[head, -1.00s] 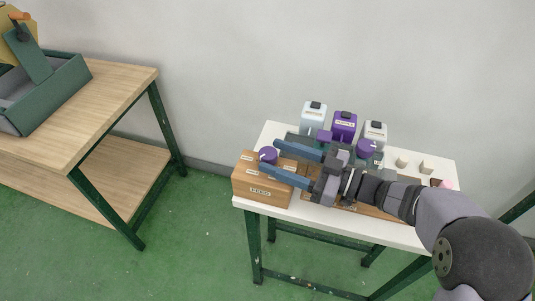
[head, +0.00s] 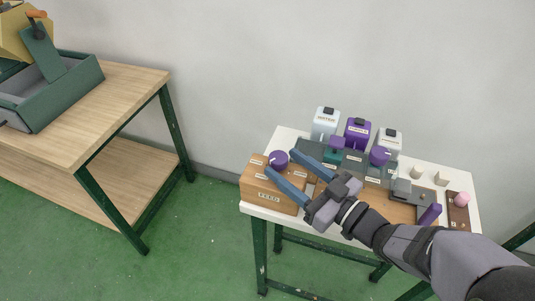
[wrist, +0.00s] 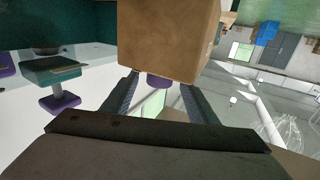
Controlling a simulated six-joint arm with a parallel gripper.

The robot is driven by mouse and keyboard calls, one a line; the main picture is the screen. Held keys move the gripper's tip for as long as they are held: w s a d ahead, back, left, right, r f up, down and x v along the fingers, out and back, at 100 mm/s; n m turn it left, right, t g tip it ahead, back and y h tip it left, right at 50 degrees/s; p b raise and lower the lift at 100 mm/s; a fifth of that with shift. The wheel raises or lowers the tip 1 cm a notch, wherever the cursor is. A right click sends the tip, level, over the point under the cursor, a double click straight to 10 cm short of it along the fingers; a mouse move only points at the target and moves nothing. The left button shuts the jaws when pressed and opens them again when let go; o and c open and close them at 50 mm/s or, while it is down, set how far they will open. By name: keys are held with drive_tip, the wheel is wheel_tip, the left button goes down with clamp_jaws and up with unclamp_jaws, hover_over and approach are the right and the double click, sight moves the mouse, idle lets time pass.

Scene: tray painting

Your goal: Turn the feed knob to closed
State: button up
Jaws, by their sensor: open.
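The feed knob (head: 278,158) is a round purple knob on top of the wooden FEED box (head: 270,196), at the left end of the white table. Small labels sit around it, too small to read. My gripper (head: 279,161) is open, its two blue fingers reaching from the lower right with their tips on either side of the knob. In the wrist view the knob (wrist: 157,81) shows below the wooden box (wrist: 170,35), between the spread fingers (wrist: 158,92), with a gap visible on both sides. I cannot tell how the knob is turned.
Behind stand a pale bottle (head: 324,123), a purple bottle (head: 357,132) and a white bottle (head: 389,143). A second purple knob (head: 380,156) is to the right. A pink piece (head: 461,199) sits at the right end. A wooden bench (head: 120,85) stands apart at left.

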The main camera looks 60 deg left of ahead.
sight(271, 154)
drive_tip(key=shift+p+x, duration=0.7)
drive_tip(key=shift+x, duration=2.95)
drive_tip(key=c, duration=1.1)
